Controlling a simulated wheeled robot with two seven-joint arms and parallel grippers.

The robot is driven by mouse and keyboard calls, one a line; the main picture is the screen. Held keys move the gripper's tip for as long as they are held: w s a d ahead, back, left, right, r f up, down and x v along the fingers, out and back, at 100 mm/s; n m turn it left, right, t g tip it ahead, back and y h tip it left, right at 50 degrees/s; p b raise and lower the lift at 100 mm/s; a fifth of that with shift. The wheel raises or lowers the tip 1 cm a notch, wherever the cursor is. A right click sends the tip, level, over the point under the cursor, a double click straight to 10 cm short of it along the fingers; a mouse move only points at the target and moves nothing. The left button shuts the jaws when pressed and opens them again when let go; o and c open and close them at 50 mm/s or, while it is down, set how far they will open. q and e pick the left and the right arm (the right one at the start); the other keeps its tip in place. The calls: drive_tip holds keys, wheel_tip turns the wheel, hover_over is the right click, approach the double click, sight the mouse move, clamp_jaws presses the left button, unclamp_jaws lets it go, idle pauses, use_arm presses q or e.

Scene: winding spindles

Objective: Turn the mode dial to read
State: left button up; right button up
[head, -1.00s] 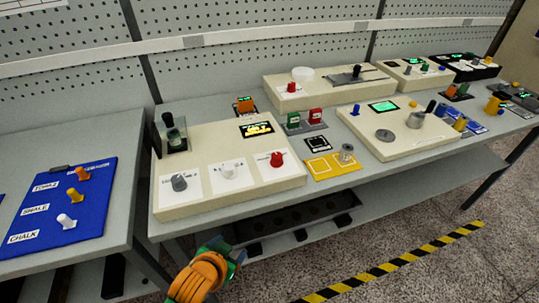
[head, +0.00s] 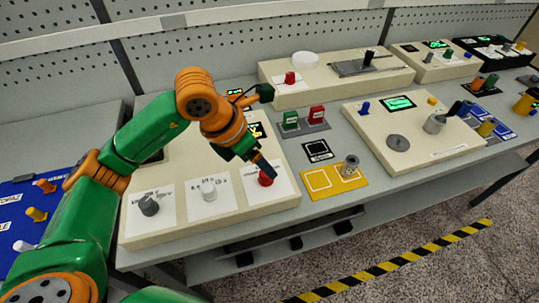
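A cream panel (head: 180,232) holds three dials on white label cards: a grey dial (head: 148,205), a white dial (head: 208,187) and a red dial (head: 266,178). The card lettering is too small to read, so I cannot tell which dial is marked mode. My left gripper (head: 263,165) points down at the red dial, with its dark fingertips at or just above the dial's top. I cannot tell whether they touch it or how far apart they are. My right gripper is out of view.
Green and red blocks (head: 316,113) stand on a dark plate right of the panel. A yellow tray (head: 320,183) with a metal cylinder lies at the front. Another cream panel (head: 420,153) stands further right. A blue board (head: 13,222) with knobs is at far left.

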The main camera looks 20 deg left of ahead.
sight(263, 174)
use_arm(q)
drive_tip(key=shift+w+a+f+y, duration=0.15)
drive_tip(key=shift+a+y, duration=0.25)
drive_tip(key=shift+a, duration=0.2)
drive_tip(key=x, duration=0.2)
drive_tip(key=p+x, duration=0.1)
drive_tip(key=x, duration=0.3)
drive_tip(key=shift+s+d+p, duration=0.25)
drive_tip(key=shift+s+p, duration=0.1)
drive_tip(key=shift+w+f, duration=0.1)
drive_tip(key=c, duration=0.6)
clamp_jaws()
